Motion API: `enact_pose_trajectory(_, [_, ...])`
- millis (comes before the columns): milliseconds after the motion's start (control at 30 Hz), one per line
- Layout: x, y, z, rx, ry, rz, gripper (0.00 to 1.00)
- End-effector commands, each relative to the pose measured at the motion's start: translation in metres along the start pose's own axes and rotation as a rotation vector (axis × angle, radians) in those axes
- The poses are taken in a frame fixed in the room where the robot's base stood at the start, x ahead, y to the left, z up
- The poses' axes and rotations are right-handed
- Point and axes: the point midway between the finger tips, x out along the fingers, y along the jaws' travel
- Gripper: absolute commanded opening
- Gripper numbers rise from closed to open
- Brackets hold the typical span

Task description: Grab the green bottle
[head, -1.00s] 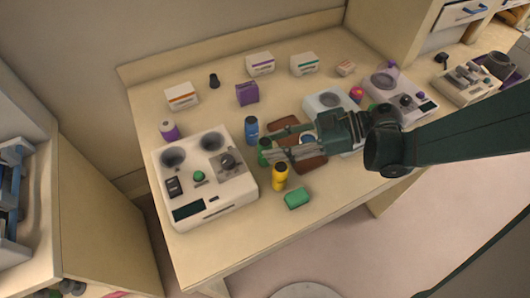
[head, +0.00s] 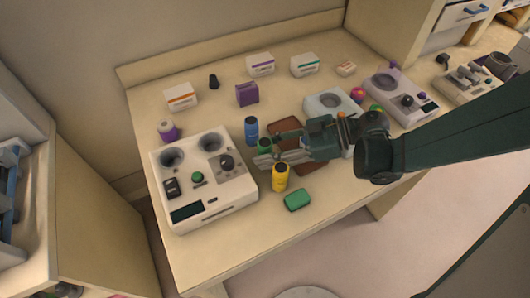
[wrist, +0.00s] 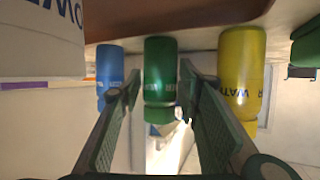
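The green bottle (head: 265,145) stands on the table between the blue bottle (head: 251,130) and the yellow bottle (head: 280,177), partly hidden by my gripper (head: 264,158). The wrist view looks upside down, with the caps pointing down. There the green bottle (wrist: 160,80) is between the fingertips of my gripper (wrist: 160,82), with a small gap on each side. My gripper is open. The blue bottle (wrist: 109,70) is just outside the left finger, and the yellow bottle (wrist: 241,75) is just outside the right finger.
A white device (head: 215,200) with round wells stands close on the left. A brown tray (head: 285,124) lies under my gripper. A green block (head: 297,200) lies near the front edge. Several boxes, including a purple one (head: 247,94), stand at the back.

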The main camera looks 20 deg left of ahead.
Motion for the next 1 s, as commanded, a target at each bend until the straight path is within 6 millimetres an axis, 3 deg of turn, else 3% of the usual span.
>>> enact_pose_trajectory(100, [0.000,0.000,0.000,0.000,0.000,0.000,0.34])
enact_pose_trajectory(300, [0.000,0.000,0.000,0.000,0.000,0.000,0.11])
enact_pose_trajectory(733, [-0.002,0.000,-0.004,0.000,0.000,0.000,0.11])
enact_pose_trajectory(1000, [-0.010,0.000,-0.023,0.000,0.000,0.000,0.11])
